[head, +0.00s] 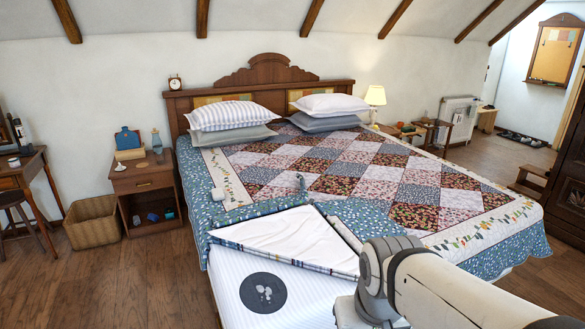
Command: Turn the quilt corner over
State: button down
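The patchwork quilt (345,178) covers most of the bed, with a blue floral border. At its near left part, a flap (285,236) is turned back, showing a white underside and a plaid strip along the near edge. The white striped sheet (325,297) is bare in front of it, with a dark round emblem (263,293) on it. My arm comes in from the lower right and reaches over the bed toward the flap. My gripper's fingers cannot be made out.
Pillows (233,117) lie at the wooden headboard (269,75). A nightstand (145,185) and a wicker basket (93,222) stand left of the bed. The wooden floor (120,285) at lower left is clear.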

aim_at(301, 235)
jog(key=i, duration=0.9)
jog(key=u, duration=0.05)
